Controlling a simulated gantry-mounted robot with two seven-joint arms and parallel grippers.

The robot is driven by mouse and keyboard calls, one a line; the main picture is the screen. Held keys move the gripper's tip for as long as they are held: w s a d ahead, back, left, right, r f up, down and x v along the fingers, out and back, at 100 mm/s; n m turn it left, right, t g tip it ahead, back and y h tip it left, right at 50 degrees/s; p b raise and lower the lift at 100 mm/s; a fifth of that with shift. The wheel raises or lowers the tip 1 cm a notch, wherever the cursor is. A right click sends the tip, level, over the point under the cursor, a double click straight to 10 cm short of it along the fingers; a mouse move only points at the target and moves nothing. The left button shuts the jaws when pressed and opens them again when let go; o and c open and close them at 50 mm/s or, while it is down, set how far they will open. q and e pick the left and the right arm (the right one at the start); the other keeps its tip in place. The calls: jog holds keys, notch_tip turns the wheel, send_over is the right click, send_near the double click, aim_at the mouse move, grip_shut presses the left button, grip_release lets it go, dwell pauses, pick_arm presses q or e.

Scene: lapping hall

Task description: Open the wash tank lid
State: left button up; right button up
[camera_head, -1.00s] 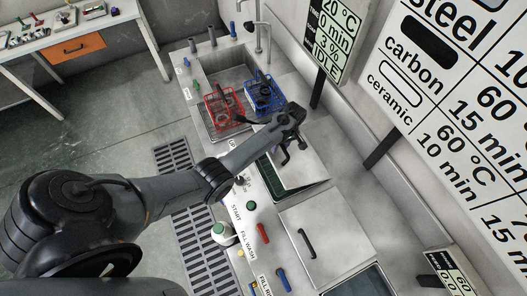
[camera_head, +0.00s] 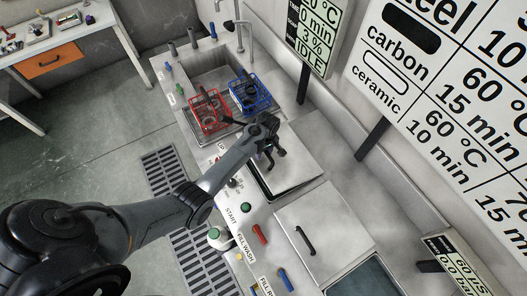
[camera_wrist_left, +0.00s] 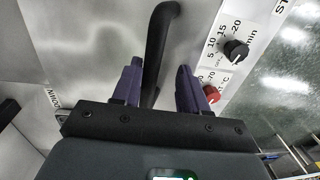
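A square steel lid (camera_head: 303,157) lies over a tank just right of the baskets. It is slightly raised at its near edge, with a narrow dark gap under it. My left gripper (camera_head: 270,158) is over the lid's left part. In the left wrist view, the lid's black bar handle (camera_wrist_left: 160,40) runs between the two purple fingers of my left gripper (camera_wrist_left: 160,85). The fingers are apart, with space visible beside the bar; firm contact is not visible. My right gripper is in neither view.
A second closed steel lid (camera_head: 325,232) with a black handle lies nearer. A red basket (camera_head: 207,118) and a blue basket (camera_head: 249,95) stand beyond the gripper by the sink. Knobs and switches line the front panel, including a green button (camera_head: 246,207).

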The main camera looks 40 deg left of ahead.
pick_arm(q)
jog(key=shift+w+d+r+p, duration=0.1)
jog(key=shift+w+r+p, duration=0.1)
jog(key=shift+r+p, duration=1)
jog(key=shift+w+d+r+p, duration=0.1)
jog(key=shift+w+r+p, duration=0.05)
jog(key=shift+r+p, duration=1)
jog(key=r+p, duration=0.2)
jog(key=r, duration=0.1)
jog(key=r+p, duration=0.1)
jog(key=p, duration=0.1)
jog(key=shift+w+r, duration=0.35)
jog(key=shift+w, duration=0.05)
jog(key=shift+w+d+r+p, duration=0.1)
jog(key=shift+w+r+p, duration=0.05)
jog(key=shift+r+p, duration=0.5)
jog(key=shift+w+d+r+p, duration=0.1)
jog(key=shift+r+p, duration=0.4)
jog(key=shift+r, duration=0.2)
